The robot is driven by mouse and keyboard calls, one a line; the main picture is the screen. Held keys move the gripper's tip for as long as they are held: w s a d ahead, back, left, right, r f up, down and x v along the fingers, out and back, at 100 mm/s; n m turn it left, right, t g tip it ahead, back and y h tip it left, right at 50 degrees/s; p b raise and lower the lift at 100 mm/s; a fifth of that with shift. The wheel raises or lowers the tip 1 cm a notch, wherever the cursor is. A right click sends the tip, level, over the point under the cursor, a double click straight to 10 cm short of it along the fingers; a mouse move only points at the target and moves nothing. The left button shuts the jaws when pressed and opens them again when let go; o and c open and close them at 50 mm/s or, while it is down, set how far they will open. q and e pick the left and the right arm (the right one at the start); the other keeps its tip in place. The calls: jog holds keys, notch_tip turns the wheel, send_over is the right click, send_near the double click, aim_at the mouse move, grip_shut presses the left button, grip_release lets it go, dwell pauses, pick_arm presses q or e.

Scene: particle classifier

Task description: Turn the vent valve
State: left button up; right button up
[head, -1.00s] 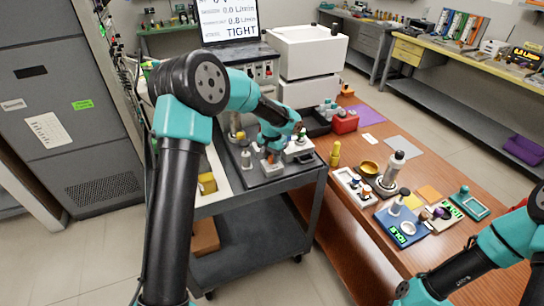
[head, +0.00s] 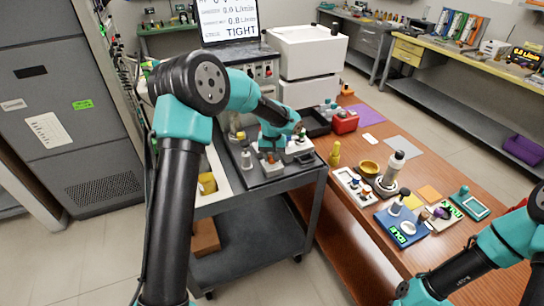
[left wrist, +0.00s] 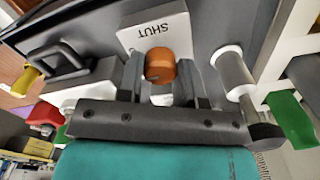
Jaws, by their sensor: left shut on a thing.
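The vent valve has an orange knob (left wrist: 160,64) on a pale plate (left wrist: 150,32) marked SHUT, seen in the left wrist view. My left gripper (left wrist: 160,80) has one finger on each side of the knob and is shut on it. In the head view the left gripper (head: 271,153) points down at the cart top, and the knob is small and partly hidden there. My right arm shows at the lower right of the head view, but its gripper is out of the picture.
The dark cart (head: 285,180) carries other fittings close by, including a grey cylinder (left wrist: 233,70) beside the gripper. A screen (head: 228,20) behind reads TIGHT.

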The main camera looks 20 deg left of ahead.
pick_arm(q)
jog(key=o, duration=0.9)
jog(key=shift+r, duration=0.1)
notch_tip(320, 180, up, 17)
jog(key=shift+r, duration=0.15)
dwell(0.5)
